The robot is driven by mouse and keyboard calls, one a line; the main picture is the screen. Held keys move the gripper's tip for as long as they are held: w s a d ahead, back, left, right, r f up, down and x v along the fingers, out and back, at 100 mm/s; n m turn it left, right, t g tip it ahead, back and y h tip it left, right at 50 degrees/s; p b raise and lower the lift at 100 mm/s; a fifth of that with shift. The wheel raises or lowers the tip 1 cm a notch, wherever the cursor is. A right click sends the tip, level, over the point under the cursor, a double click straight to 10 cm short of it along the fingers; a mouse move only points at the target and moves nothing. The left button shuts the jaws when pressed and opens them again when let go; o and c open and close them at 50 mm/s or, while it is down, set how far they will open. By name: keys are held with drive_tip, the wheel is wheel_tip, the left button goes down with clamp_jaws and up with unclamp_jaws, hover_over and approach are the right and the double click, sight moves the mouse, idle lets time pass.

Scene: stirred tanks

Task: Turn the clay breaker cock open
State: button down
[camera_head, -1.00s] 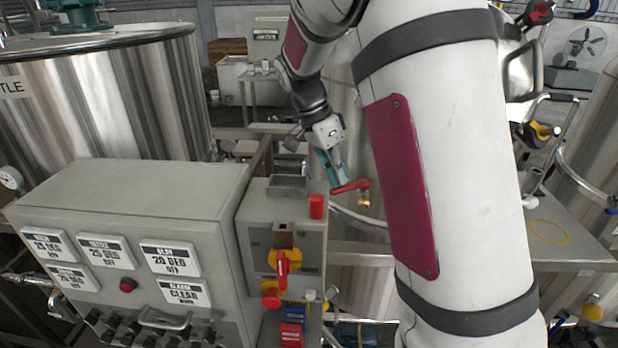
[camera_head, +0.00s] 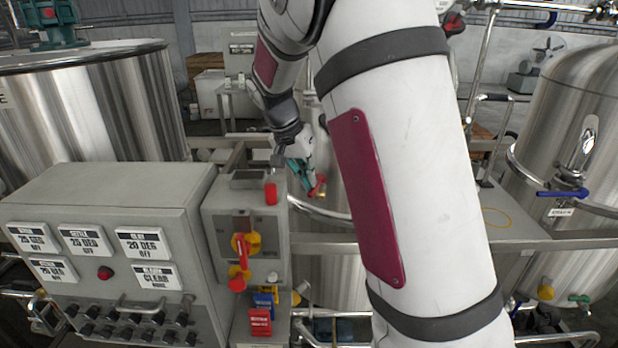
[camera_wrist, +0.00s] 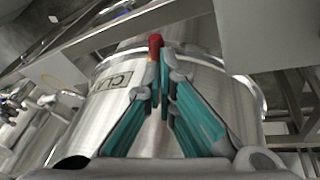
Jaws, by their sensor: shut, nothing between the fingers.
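A small cock with a red lever (camera_head: 318,185) and a brass-coloured body sits in front of a steel tank, right of the grey control boxes. The lever looks short and seen nearly end-on. In the wrist view the red lever (camera_wrist: 155,43) stands just beyond the fingertips, in front of a tank marked "CLA" (camera_wrist: 112,83), the rest of the lettering hidden. My gripper (camera_head: 311,188), with teal fingers, is right at the lever; I cannot tell whether it touches. In the wrist view my gripper (camera_wrist: 163,88) has its tips together with nothing held between them.
A grey box (camera_head: 270,225) with a red-and-yellow rotary switch (camera_head: 243,255) stands left of the cock. A larger control panel (camera_head: 105,195) is farther left. A metal rail (camera_head: 330,245) runs behind my arm. Another tank with a blue-handled valve (camera_head: 562,193) stands at right.

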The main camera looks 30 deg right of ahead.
drive_tip(key=shift+s+d, duration=0.15)
idle(0.3)
drive_tip(key=shift+d, duration=0.1)
